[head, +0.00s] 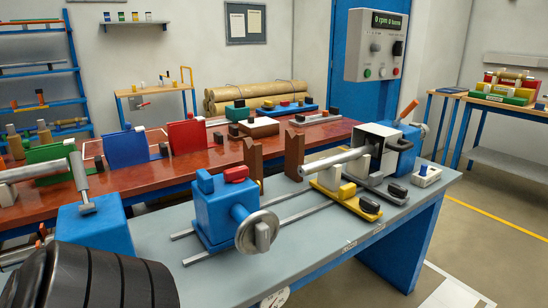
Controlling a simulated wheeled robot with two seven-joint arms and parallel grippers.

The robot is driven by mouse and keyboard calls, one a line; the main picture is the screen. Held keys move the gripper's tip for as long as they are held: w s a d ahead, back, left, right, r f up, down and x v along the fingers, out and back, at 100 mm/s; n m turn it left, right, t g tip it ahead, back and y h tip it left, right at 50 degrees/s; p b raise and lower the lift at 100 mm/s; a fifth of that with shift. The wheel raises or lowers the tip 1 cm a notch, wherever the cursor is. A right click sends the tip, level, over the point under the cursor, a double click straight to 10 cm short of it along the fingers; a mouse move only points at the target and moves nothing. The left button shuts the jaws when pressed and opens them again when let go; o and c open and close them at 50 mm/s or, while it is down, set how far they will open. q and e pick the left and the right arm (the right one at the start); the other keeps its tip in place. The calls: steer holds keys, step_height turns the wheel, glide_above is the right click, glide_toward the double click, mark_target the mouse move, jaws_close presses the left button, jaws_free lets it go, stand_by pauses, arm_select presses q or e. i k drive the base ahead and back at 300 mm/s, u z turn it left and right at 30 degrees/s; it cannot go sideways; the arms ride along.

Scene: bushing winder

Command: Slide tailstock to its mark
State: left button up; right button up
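The tailstock (222,213) is a blue block with a red lever (236,174) on top and a grey handwheel (257,231) at its front. It sits on two parallel grey rails (308,212) near the middle of the grey bench (345,262). A pale bar (335,163) reaches leftward from the headstock (376,150) at the right end of the rails, with a clear gap between the bar and the tailstock. I cannot make out a mark on the rails.
Brown upright supports (294,155) stand behind the rails. A yellow and white fixture (341,191) sits below the bar. A control box (377,46) hangs above. A red table (170,178) stands behind.

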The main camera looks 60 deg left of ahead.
mark_target(220, 207)
steer(key=i, duration=0.5)
steer(key=u, duration=3.4)
